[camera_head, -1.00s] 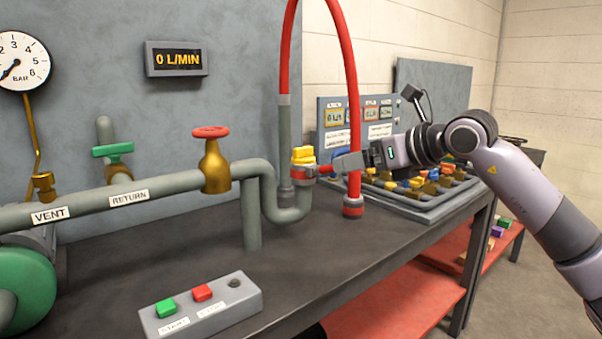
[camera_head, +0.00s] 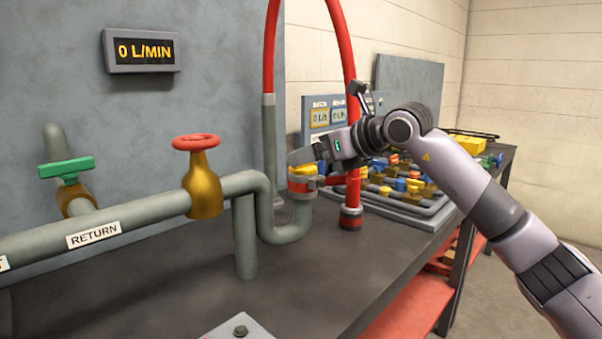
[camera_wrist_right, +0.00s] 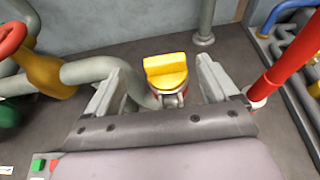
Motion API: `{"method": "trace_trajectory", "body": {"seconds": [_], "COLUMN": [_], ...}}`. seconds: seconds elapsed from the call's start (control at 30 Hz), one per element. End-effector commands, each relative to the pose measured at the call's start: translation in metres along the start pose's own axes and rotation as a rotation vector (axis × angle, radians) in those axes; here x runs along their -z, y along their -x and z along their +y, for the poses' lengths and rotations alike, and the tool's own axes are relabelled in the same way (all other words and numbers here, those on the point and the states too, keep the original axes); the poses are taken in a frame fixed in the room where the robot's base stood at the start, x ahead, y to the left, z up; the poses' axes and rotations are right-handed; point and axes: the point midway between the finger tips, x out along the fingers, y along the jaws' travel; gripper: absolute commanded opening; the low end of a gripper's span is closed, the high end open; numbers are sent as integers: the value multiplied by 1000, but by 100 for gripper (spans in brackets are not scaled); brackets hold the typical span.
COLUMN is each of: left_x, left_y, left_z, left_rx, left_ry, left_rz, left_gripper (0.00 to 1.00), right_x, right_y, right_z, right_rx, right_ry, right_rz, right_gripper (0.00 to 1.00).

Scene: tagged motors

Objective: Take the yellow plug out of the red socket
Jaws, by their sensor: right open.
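The yellow plug (camera_head: 301,171) sits in the red socket (camera_head: 301,187) at the upturned end of the grey pipe. My right gripper (camera_head: 303,158) is at the plug, its hand just above and to the right. In the right wrist view the plug (camera_wrist_right: 166,72) has a raised bar grip and stands between the two spread fingers. Gaps show on both sides of it, so the right gripper is open and holds nothing. Most of the socket is hidden under the plug in the wrist view. My left gripper is not in view.
A brass valve with a red handwheel (camera_head: 195,142) stands on the pipe to the left. A tray of parts (camera_head: 410,213) lies behind right.

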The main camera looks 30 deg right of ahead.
Motion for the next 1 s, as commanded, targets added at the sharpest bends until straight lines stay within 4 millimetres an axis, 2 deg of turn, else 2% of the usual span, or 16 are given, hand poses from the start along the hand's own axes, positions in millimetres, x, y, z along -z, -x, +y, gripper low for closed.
{"method": "trace_trajectory", "body": {"seconds": [0.3, 0.63, 0.67, 0.8, 0.83, 1.0], "left_x": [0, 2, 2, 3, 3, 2], "left_y": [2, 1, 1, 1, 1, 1], "left_z": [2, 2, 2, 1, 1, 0], "left_rx": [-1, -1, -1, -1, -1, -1], "left_ry": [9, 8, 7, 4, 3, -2], "left_rz": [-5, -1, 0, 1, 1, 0], "left_gripper": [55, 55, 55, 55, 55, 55], "right_x": [-3, -2, -2, -2, -2, -2], "right_y": [-38, -45, -45, -45, -45, -44], "right_z": [-5, -5, -5, -5, -5, -5], "right_rx": [-2, 0, 0, 0, 0, 0], "right_ry": [-1, 1, 1, 1, 0, 0], "right_rz": [0, 0, 0, 0, 0, -1], "right_gripper": [87, 87, 84, 38, 31, 30]}}
